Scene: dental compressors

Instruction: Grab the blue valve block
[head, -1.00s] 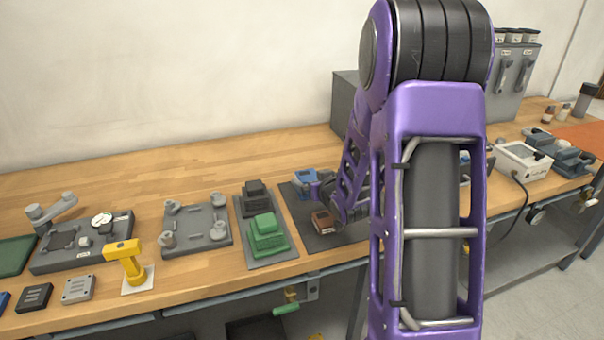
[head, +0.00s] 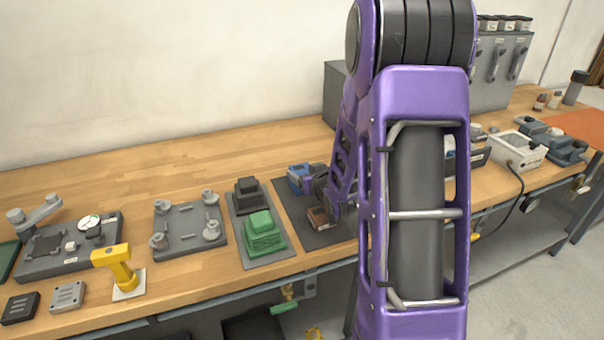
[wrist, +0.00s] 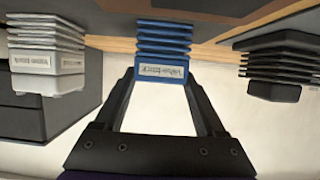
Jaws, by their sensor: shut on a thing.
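The blue valve block (head: 299,179) is at the back of a dark mat (head: 290,212) on the bench. In the wrist view the blue valve block (wrist: 163,68) shows a ribbed body and a pale label, and it sits between the two black fingers. My gripper (wrist: 162,80) is shut on it. In the head view my gripper (head: 318,184) is beside the block and partly hidden by my arm. I cannot tell whether the block is clear of the mat.
A brown block (head: 318,218) sits on the same mat, close in front. A green block (head: 262,230) and a black block (head: 248,192) stand on a grey tray to the left. In the wrist view a white block (wrist: 48,60) and a black block (wrist: 280,65) flank the fingers.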

